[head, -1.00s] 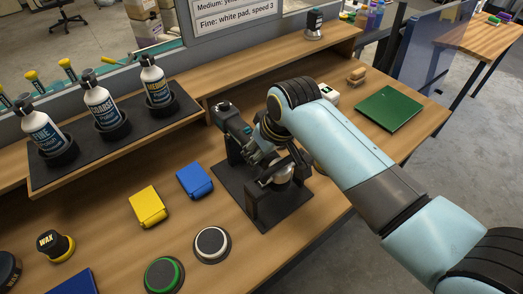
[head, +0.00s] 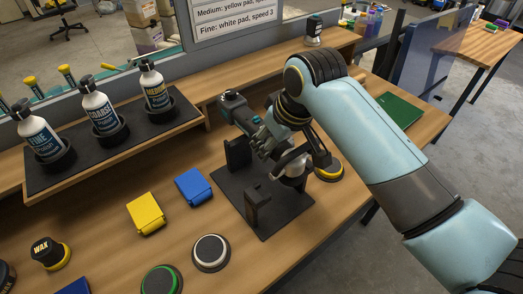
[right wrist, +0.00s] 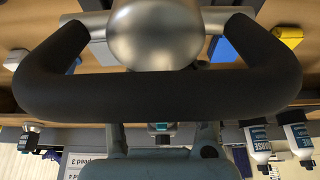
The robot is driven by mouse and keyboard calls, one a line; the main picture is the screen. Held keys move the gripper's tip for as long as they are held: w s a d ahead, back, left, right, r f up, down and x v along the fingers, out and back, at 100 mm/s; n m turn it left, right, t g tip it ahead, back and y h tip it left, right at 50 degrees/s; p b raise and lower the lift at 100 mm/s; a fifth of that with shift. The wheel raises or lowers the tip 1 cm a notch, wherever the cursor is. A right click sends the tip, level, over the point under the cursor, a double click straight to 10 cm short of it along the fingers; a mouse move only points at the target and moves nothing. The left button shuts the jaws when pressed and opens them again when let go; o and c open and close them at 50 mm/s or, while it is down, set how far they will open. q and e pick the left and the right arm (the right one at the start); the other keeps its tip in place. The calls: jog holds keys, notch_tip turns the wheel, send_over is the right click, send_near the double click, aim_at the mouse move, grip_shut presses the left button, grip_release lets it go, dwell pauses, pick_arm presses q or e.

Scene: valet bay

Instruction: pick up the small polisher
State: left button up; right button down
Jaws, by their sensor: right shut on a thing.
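The small polisher has a dark body with teal marks (head: 240,114) and a silver metal head (head: 297,170). My right gripper (head: 270,142) is shut on it. The polisher is above the black stand (head: 284,217), clear of the stand's two uprights. In the right wrist view its black loop handle (right wrist: 160,98) spans the picture, with the rounded metal head (right wrist: 155,35) behind it. My fingertips' contact is mostly hidden there. A black disc with a yellow edge (head: 328,172) shows beside the head; whether it is attached is unclear. My left gripper is not in view.
A yellow box (head: 146,213) and a blue box (head: 194,186) lie left of the stand. Polish bottles (head: 101,112) stand on the raised shelf. A green board (head: 399,108) lies at right.

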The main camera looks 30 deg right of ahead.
jog(key=s+d+r+b, duration=0.1)
jog(key=s+d+r, duration=0.5)
jog(key=d, duration=0.1)
jog(key=shift+d, duration=0.1)
jog(key=c, duration=1.3)
grip_release()
grip_shut()
jog(key=shift+s+f, duration=0.1)
